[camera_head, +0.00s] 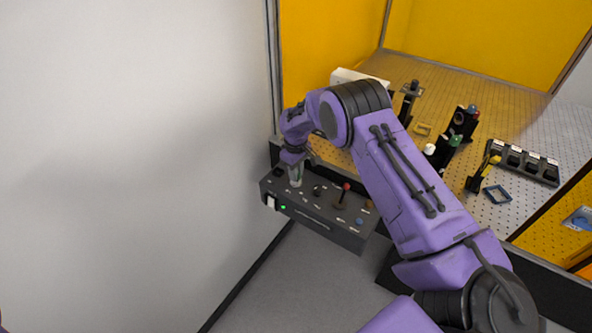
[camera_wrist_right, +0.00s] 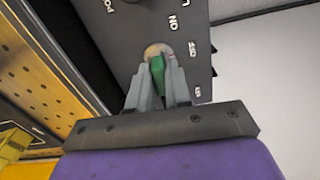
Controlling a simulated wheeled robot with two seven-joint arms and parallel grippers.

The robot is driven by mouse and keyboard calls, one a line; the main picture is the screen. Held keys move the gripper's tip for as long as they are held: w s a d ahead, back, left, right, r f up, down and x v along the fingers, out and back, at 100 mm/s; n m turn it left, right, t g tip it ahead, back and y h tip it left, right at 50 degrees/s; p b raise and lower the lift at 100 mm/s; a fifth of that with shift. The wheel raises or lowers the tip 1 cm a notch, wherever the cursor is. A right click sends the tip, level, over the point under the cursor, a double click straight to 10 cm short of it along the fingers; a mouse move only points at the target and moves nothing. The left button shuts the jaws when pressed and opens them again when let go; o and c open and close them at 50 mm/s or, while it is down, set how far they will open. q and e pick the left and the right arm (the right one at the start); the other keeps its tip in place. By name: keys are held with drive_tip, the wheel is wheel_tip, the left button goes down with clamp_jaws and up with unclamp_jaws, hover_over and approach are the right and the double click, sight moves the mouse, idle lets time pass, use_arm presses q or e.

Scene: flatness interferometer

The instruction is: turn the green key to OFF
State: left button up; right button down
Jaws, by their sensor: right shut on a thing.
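The green key (camera_wrist_right: 157,72) sits in a round socket on the dark control box, with ON and OFF markings beside it in the right wrist view. My right gripper (camera_wrist_right: 160,78) is shut on the green key, one finger on each side of it. In the head view my right gripper (camera_head: 295,172) reaches down to the left end of the control box (camera_head: 345,234), and the key is mostly hidden there. The exact angle of the key against the markings is hard to read. My left gripper is not in view.
The box also carries a red-knobbed lever (camera_head: 346,187), several buttons and a green light (camera_head: 283,207). Behind it, a perforated optical table (camera_head: 480,95) with several mounts stands inside yellow panels. A pale wall (camera_head: 130,150) lies close on the left.

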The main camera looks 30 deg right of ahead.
drive_tip(key=shift+s+f, duration=0.1)
drive_tip(key=shift+f, duration=0.05)
drive_tip(key=c, duration=1)
unclamp_jaws()
drive_tip(key=shift+r+p, duration=0.35)
drive_tip(key=shift+r, duration=3.25)
drive_tip(key=shift+f, duration=0.1)
